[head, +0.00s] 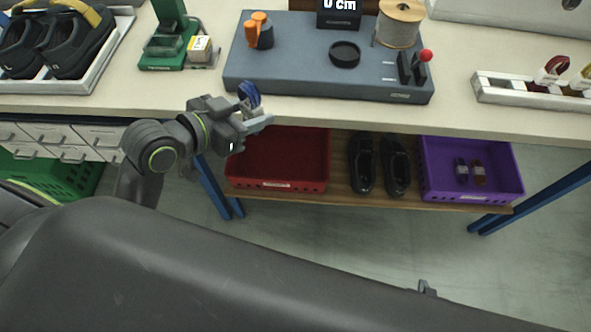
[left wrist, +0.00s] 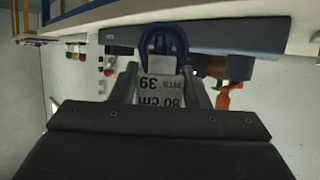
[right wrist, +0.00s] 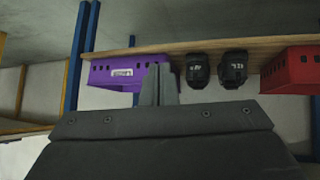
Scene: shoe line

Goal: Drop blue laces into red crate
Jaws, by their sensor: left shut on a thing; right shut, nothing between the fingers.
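The blue laces (head: 249,95) are a looped bundle held in my left gripper (head: 262,121), above the red crate and near the table's front edge. In the left wrist view the blue laces (left wrist: 163,42) carry a white paper band marked 80 cm, between the two fingers of the left gripper (left wrist: 163,85). The red crate (head: 275,186) sits on the lower shelf and looks empty, though its far part is under the table edge. It also shows in the right wrist view (right wrist: 292,70). My right gripper (right wrist: 159,85) is shut and empty, facing the lower shelf.
Black shoes (head: 380,165) stand on the shelf (head: 340,195) right of the red crate. A purple crate (head: 470,190) with two lace bundles is further right. The worktable (head: 330,115) overhangs the shelf. A grey station (head: 330,85) stands on it.

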